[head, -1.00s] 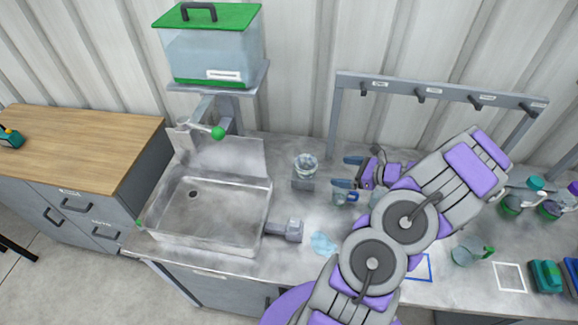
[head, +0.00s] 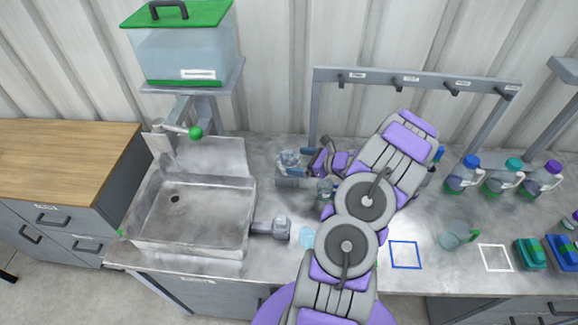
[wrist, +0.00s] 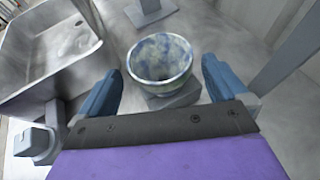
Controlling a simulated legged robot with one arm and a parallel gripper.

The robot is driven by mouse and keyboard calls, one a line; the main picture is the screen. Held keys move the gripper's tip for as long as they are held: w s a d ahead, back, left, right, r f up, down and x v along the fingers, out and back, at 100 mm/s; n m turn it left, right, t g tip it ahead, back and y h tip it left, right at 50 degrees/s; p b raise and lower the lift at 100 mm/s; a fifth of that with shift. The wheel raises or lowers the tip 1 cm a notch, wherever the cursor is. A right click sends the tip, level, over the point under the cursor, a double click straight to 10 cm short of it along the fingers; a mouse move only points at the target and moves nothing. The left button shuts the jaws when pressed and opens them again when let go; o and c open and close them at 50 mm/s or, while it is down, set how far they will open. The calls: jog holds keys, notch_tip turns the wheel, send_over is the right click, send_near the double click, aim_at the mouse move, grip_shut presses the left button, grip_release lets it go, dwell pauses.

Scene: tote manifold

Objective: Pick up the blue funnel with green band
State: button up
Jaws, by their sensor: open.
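The blue funnel (wrist: 160,58), marbled inside, has a green band around its outside below the rim. It stands upright, wide end up, on a small grey base. My gripper (wrist: 158,80) is open, with one blue finger on each side of the funnel in the wrist view. I cannot tell whether either finger touches it. In the head view the funnel (head: 289,157) is partly hidden by the fingers of my gripper (head: 288,168).
A metal sink (head: 195,212) is on the left, with a tank (head: 185,55) above it. A hook rack (head: 415,80) stands behind my arm. A clear cup (head: 325,187), a pitcher (head: 455,236) and several bottles (head: 503,178) stand on the counter.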

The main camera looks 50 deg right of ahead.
aim_at(280, 159)
jog(key=b+x, duration=0.1)
jog(key=x, duration=0.4)
jog(key=shift+w, duration=0.15)
jog(key=shift+r, duration=0.1)
jog(key=c, duration=0.8)
